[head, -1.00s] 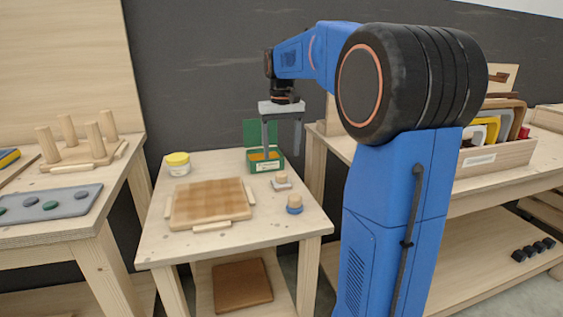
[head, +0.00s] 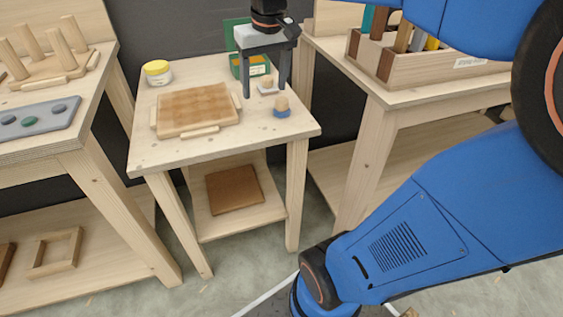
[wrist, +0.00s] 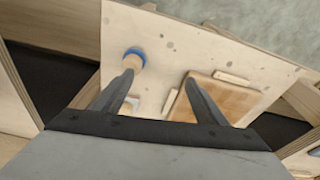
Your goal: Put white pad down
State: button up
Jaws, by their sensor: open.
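The white pad (head: 265,91), a small pale square with a wooden knob, sits on the small table (head: 210,145) toward its right side. My gripper (head: 265,92) is open and points down. In the head view its fingers appear on either side of the pad; I cannot tell how high they are above it. In the wrist view my gripper (wrist: 160,76) is open with nothing between the fingers. A pale bit of the white pad (wrist: 131,103) shows there beside the left finger, mostly hidden.
A blue-based wooden knob (head: 282,107) stands just in front of the pad. A checked wooden board (head: 198,110) with edge strips lies to the left. A green box (head: 240,67) and a yellow-lidded tub (head: 158,72) stand at the back. The table's front is clear.

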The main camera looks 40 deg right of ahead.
jog(key=s+a+f+t, duration=0.1)
jog(key=s+a+f, duration=0.2)
jog(key=s+f, duration=0.3)
jog(key=s+a+f+n+t, duration=0.1)
jog(key=s+a+f, duration=0.2)
jog(key=s+f, duration=0.3)
jog(key=s, duration=0.3)
jog(key=shift+s+n+t, duration=0.3)
dwell(0.4)
